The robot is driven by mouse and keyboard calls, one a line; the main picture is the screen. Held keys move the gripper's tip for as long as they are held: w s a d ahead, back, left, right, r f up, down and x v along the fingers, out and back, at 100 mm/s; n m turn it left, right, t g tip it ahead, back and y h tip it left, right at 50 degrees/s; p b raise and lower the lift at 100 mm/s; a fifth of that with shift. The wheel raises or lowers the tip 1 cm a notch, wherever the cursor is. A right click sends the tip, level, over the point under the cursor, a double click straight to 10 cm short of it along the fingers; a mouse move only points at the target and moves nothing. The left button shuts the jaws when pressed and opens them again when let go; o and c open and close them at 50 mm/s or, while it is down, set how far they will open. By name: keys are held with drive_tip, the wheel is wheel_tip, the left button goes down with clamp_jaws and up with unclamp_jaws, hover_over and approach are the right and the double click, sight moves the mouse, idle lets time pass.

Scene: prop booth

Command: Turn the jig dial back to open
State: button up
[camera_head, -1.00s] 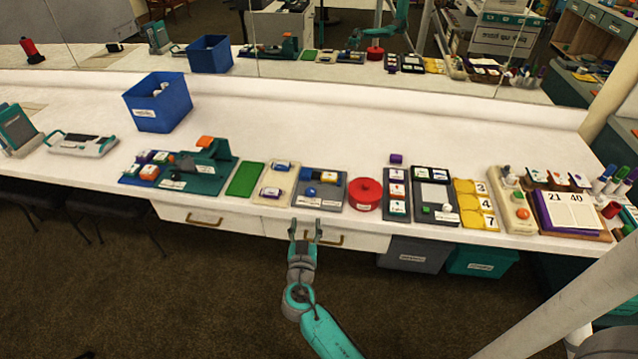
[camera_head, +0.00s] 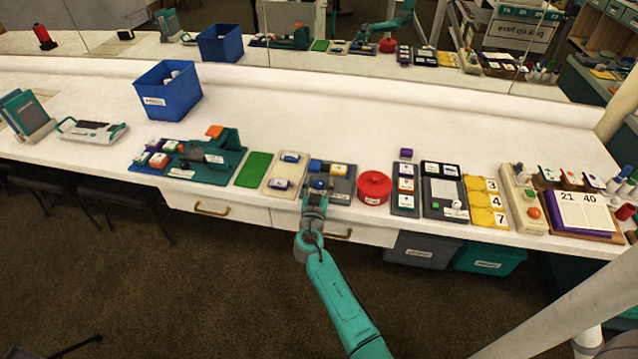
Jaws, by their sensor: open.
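A grey jig board (camera_head: 341,197) lies near the front edge of the white counter. A small round blue knob (camera_head: 319,184), which may be the dial, sits on its left part. A blue block (camera_head: 315,165) and a yellow-and-white piece (camera_head: 338,169) are at the board's back. My gripper (camera_head: 317,187) is open over the front left of the board, with its fingertips close around the blue knob. I cannot tell whether they touch it. The gripper hides the board's front left corner, and the dial's setting is too small to read.
A cream tray (camera_head: 273,188) is close on the left and a red round container (camera_head: 374,187) on the right. A teal fixture (camera_head: 226,166) and a blue bin (camera_head: 168,103) stand farther left. The counter behind the boards is clear. A mirror runs along the back.

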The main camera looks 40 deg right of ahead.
drive_tip(key=shift+w+d, duration=0.1)
clamp_jaws()
drive_tip(key=shift+w+m+g+h, duration=0.1)
drive_tip(key=shift+m+g+h, duration=1.15)
drive_tip(key=shift+g, duration=0.35)
drive_tip(key=shift+m+g+h, duration=0.65)
drive_tip(key=shift+m+g, duration=0.4)
drive_tip(key=shift+g, duration=0.35)
unclamp_jaws()
